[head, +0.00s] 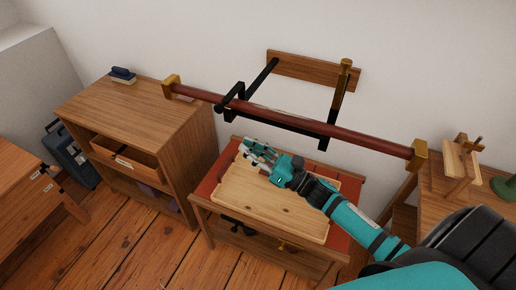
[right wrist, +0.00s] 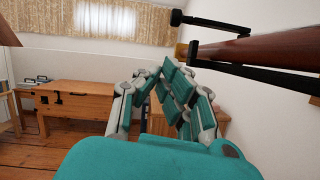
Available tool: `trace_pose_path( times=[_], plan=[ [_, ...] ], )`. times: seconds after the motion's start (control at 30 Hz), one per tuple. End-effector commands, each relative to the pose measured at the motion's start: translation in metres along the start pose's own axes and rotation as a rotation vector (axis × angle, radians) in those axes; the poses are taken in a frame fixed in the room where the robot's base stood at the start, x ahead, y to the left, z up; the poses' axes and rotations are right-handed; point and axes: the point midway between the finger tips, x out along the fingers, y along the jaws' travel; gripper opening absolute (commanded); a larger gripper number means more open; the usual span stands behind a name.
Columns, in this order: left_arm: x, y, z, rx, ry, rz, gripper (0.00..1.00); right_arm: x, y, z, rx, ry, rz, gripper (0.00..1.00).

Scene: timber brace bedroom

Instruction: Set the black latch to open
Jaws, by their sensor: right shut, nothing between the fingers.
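A black latch (head: 262,78) appears as a thin black bar running from a wooden wall board (head: 312,70) out to a dark red bar (head: 370,140). Another black strip (head: 290,122) lies along the red bar, and I cannot tell whether it is part of the latch. In the right wrist view the black end piece (right wrist: 210,22) and the red bar (right wrist: 275,45) show at upper right. My right gripper (head: 255,150) is shut and empty, below and in front of the red bar, apart from the black parts. It also shows in the right wrist view (right wrist: 168,72). My left gripper is out of view.
A small table (head: 275,205) with a pale wooden top stands under my right gripper. A wooden cabinet (head: 150,110) with an open drawer is at left. A side table (head: 480,205) with a wooden stand is at right. Brass brackets (head: 419,155) hold the bar's ends.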

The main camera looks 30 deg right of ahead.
Motion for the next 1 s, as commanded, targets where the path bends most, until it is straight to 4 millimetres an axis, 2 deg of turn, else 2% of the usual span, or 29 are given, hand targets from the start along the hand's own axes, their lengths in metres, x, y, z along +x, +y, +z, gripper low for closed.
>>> trace_pose_path(
  times=[0.03, 0.2, 0.4, 1.0],
  plan=[
    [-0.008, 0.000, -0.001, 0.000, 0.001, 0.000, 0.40, 0.014, 0.000, 0.005, 0.001, -0.003, 0.001, 0.00],
    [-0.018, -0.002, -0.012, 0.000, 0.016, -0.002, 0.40, 0.049, 0.000, 0.004, 0.001, -0.002, 0.000, 0.00],
    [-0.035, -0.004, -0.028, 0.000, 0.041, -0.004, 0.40, 0.067, 0.000, 0.024, 0.002, 0.000, 0.000, 0.00],
    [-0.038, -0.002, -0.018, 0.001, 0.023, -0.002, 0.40, 0.073, 0.000, 0.029, 0.008, 0.001, -0.004, 0.00]
  ],
)
